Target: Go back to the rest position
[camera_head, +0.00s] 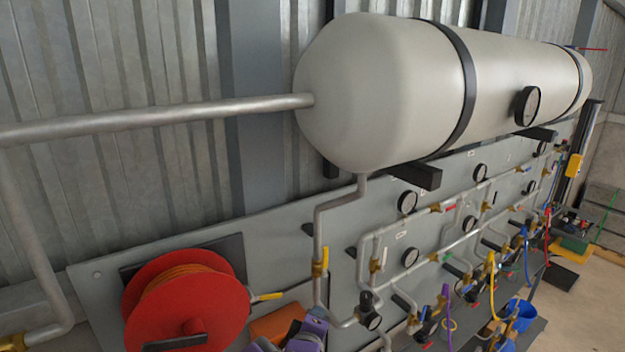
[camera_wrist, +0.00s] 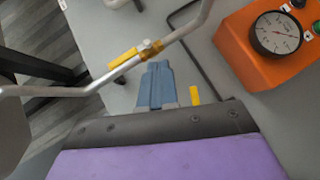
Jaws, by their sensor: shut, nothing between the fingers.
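My gripper (camera_wrist: 157,72) shows in the wrist view, with its blue-grey fingers together and nothing between them. Its purple body and dark bar fill the bottom of that view. The fingers point toward a metal pipe with a yellow-handled valve (camera_wrist: 134,58); I cannot tell whether they touch it. In the head view, purple and grey parts at the bottom centre look like my arm, in front of the panel (camera_head: 190,228). The fingers cannot be made out there.
An orange box with a gauge (camera_wrist: 262,62) is right of my fingers. A white tank (camera_head: 370,90) hangs above the panel. A red hose reel (camera_head: 165,295) is at lower left. Pipes, gauges and valves crowd the right. Bare floor (camera_head: 598,285) shows at far right.

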